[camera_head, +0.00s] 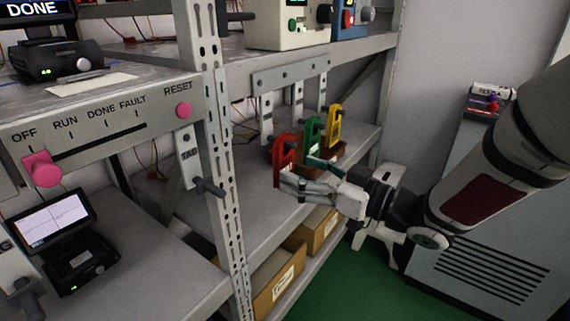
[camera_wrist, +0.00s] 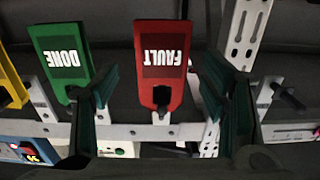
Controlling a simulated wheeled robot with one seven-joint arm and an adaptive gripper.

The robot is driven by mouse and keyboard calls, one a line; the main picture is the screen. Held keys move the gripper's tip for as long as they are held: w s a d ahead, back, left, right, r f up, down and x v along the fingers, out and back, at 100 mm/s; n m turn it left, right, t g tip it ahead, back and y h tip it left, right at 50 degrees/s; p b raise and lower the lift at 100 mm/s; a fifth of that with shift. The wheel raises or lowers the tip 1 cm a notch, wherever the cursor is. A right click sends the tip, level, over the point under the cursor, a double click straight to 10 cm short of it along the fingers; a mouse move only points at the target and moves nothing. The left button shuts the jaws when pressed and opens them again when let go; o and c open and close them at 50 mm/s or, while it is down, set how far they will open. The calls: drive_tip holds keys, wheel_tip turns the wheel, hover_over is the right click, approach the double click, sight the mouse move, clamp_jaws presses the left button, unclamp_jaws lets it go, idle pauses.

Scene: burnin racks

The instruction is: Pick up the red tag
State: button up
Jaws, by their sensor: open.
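The red tag (camera_head: 285,147), labelled FAULT, stands at the near end of a row of tags on the rack shelf. In the wrist view the red tag (camera_wrist: 160,45) is upside down, with a notch at its lower end by a grey bracket. My gripper (camera_head: 300,172) is beside the red tag in the head view, its fingers partly covering the tag's lower part. In the wrist view my gripper (camera_wrist: 158,88) is open, one green-padded finger on each side of the red tag. I see gaps between the fingers and the tag.
A green DONE tag (camera_wrist: 63,55) is close beside my left finger in the wrist view; a yellow tag (camera_head: 334,124) is beyond it. A rack post (camera_head: 222,170) stands left of the tags. Cardboard boxes (camera_head: 279,283) sit on the lower shelf.

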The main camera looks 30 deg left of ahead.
sight(286, 166)
drive_tip(key=a+b, duration=0.1)
drive_tip(key=a, duration=0.2)
drive_tip(key=shift+a, duration=0.4)
drive_tip(key=shift+w+a, duration=0.1)
drive_tip(key=shift+a, duration=0.55)
drive_tip(key=shift+c, duration=0.3)
drive_tip(key=c, duration=1)
